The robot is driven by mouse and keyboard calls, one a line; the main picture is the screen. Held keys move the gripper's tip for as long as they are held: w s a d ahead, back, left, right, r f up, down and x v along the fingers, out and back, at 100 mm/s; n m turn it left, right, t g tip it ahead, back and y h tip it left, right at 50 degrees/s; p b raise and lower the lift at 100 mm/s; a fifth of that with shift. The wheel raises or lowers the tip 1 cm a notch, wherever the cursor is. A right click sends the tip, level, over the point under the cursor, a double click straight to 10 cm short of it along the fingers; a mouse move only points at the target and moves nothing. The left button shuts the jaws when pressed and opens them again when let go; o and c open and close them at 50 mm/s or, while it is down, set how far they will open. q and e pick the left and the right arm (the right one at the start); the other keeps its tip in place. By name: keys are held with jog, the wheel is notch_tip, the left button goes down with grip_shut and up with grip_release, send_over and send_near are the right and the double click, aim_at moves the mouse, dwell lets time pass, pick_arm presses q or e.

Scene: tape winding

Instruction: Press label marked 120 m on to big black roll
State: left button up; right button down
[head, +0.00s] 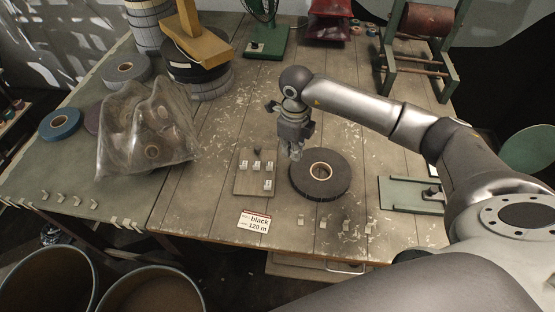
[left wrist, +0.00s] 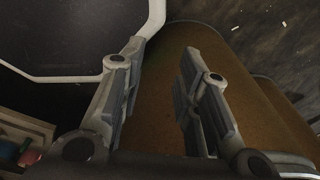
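The big black roll (head: 320,194) lies flat on the table, its tan core facing up. Left of it, a small board (head: 244,187) bears several small white labels (head: 268,184); their print is too small to read. A card (head: 255,221) reading "black 120 m" lies at the table's front edge. My right gripper (head: 296,156) points down at the roll's far left edge, partly in front of it; its fingers are too small to tell open or shut, or whether they hold a label. My left gripper (left wrist: 163,52) shows only in the left wrist view, open and empty.
A clear plastic bag (head: 146,135) with rolls in it stands at left, beside a blue roll (head: 60,124). A green plate (head: 405,194) lies right of the black roll. Several small pale pieces (head: 323,223) lie along the front edge. Bins (head: 152,290) stand below.

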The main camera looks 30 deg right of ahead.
jog(key=shift+w+d+f, duration=0.15)
jog(key=shift+d+f, duration=0.05)
jog(key=shift+d, duration=0.2)
jog(key=shift+w+d+f, duration=0.15)
jog(key=shift+d, duration=0.25)
jog(key=shift+f, duration=0.15)
jog(key=b, duration=0.4)
send_over(294, 170)
jog(key=shift+f, duration=3)
jog(key=shift+f+b, duration=0.4)
jog(key=shift+b, duration=0.2)
jog(key=c, duration=1.6)
grip_release()
jog(key=shift+o, duration=0.5)
jog(key=o, duration=0.3)
jog(key=shift+o, duration=0.2)
jog(key=shift+r, duration=0.15)
